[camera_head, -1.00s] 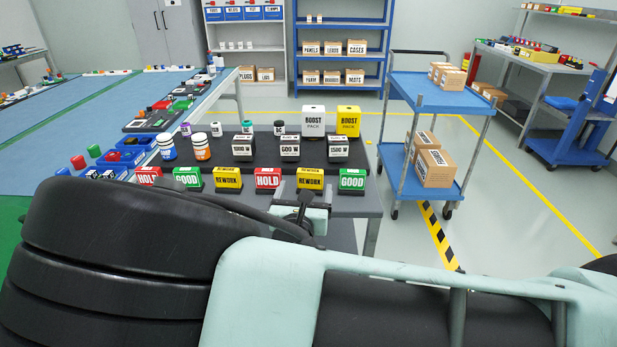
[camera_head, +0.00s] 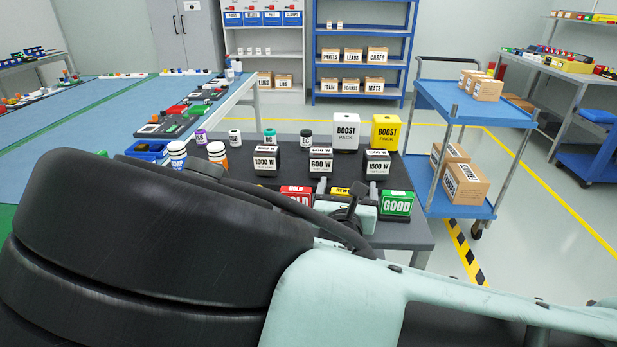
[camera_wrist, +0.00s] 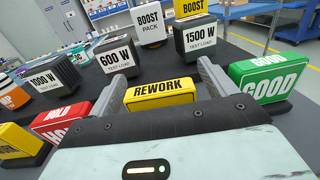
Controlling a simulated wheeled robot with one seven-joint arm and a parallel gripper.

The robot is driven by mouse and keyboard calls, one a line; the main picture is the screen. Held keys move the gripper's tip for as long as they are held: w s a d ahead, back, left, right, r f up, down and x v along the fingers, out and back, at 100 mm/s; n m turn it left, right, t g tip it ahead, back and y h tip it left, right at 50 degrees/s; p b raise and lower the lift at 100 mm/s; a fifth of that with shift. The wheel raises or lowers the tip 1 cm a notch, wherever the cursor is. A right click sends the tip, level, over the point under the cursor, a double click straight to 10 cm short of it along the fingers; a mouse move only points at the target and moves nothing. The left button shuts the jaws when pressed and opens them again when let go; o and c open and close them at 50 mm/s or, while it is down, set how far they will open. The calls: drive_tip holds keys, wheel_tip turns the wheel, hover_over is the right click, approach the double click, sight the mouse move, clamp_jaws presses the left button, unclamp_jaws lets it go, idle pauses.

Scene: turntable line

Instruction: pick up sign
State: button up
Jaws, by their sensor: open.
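A yellow REWORK sign (camera_wrist: 160,92) stands on the dark table between the two fingers of my gripper (camera_wrist: 170,85) in the wrist view. The fingers are apart, one on each side of the sign; whether they touch it I cannot tell. In the head view my gripper (camera_head: 348,190) is at the table's front row, and the yellow sign (camera_head: 341,191) shows only in part behind it. A green GOOD sign (camera_wrist: 262,78) stands to the right and a red HOLD sign (camera_wrist: 62,121) to the left. Another yellow sign (camera_wrist: 18,140) is at the far left.
Behind the signs stand black test-load boxes marked 1000 W (camera_wrist: 54,79), 600 W (camera_wrist: 115,57) and 1500 W (camera_wrist: 196,37). White (camera_head: 346,131) and yellow (camera_head: 385,132) BOOST boxes stand further back. A blue cart (camera_head: 475,108) is to the right of the table.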

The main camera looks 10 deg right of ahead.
drive_tip(key=c, duration=1.1)
drive_tip(key=shift+r, duration=0.15)
